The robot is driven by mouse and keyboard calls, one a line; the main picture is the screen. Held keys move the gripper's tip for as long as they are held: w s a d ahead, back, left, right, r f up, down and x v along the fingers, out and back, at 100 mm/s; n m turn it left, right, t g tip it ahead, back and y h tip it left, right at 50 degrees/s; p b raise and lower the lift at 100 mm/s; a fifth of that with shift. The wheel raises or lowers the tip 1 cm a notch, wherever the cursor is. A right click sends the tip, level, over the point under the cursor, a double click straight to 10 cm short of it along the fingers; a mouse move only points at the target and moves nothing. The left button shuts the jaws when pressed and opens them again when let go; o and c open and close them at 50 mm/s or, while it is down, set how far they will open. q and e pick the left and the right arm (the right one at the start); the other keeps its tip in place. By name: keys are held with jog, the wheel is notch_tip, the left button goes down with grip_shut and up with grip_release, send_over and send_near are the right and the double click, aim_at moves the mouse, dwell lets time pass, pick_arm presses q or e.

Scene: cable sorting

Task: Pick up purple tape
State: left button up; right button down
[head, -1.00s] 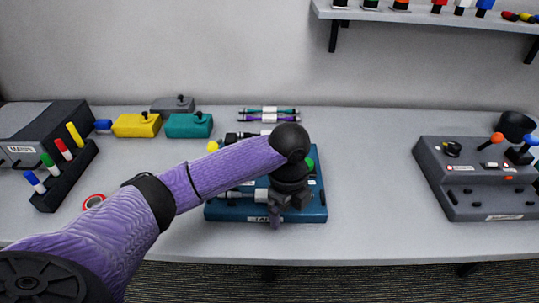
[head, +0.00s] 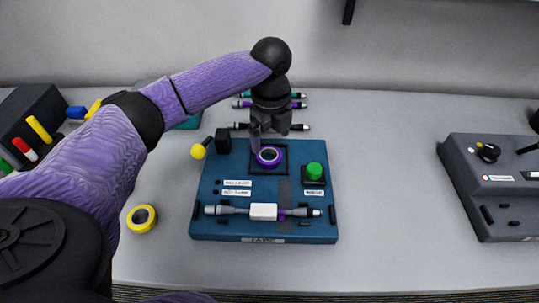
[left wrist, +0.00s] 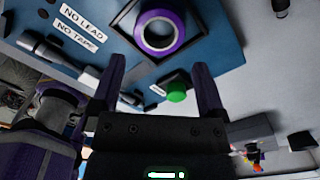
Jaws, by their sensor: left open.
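The purple tape (head: 268,156) is a small roll lying in a dark square recess at the back of the blue board (head: 220,190). It shows large near the top of the left wrist view (left wrist: 178,42). My left gripper (head: 263,143) points down just above and behind the roll, with one finger overlapping the roll's edge in the head view. In the left wrist view my fingers (left wrist: 159,66) are apart, nothing is between them, and the roll is beyond their tips. I cannot tell whether a finger touches it. My right gripper is not in view.
A green button (head: 314,172) is right of the roll, and a cable with a white block (head: 263,212) lies along the board's front. A yellow-headed lever (head: 198,151) is at left. A yellow tape roll (head: 142,218) lies left of the board. A grey console (head: 490,180) stands right; table between is clear.

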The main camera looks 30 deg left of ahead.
aim_at(269, 160)
pick_arm(q)
jog(key=f, duration=0.1)
jog(key=f+b, duration=0.1)
jog(key=f, duration=0.1)
jog(key=f+b, duration=0.1)
jog(key=f, duration=0.1)
jog(key=shift+a+f, duration=0.15)
jog(key=shift+a, duration=0.1)
jog(key=shift+f, duration=0.25)
jog(key=shift+r, duration=0.15)
jog(key=shift+c, duration=0.3)
jog(key=c, duration=0.9)
jog(key=shift+o, duration=0.2)
jog(key=shift+r, duration=0.1)
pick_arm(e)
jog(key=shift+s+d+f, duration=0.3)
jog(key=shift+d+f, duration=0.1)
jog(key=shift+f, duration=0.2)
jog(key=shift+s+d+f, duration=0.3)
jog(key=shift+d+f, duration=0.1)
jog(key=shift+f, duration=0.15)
